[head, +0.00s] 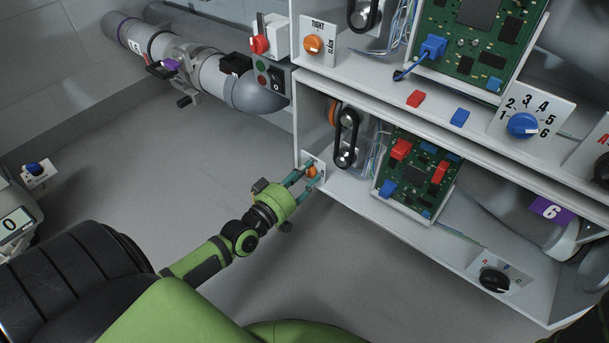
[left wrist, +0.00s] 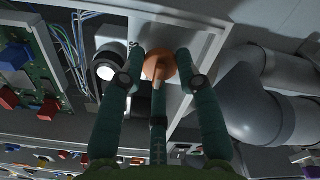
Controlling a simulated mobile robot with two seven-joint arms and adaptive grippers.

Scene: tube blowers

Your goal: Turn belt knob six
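The orange belt knob (head: 312,171) sits on a small white plate at the left front corner of the lower shelf, whose purple tag (head: 549,209) reads 6. My left gripper (head: 306,173) reaches it from the lower left, with its teal fingers on either side of the knob. In the left wrist view the orange knob (left wrist: 160,66) shows between the spread fingertips, with slim gaps beside it; contact is not clear. The black belt (head: 346,138) of this bay stands just behind the knob. The plate's lettering is mostly hidden by the fingers. My right gripper is out of view.
Above is another shelf with an orange knob (head: 313,44) marked TIGHT and SLACK, and a blue numbered dial (head: 523,125). A circuit board (head: 416,173) and a black knob (head: 494,280) are on the lower shelf. A grey pipe (head: 215,72) runs at upper left. Floor below is clear.

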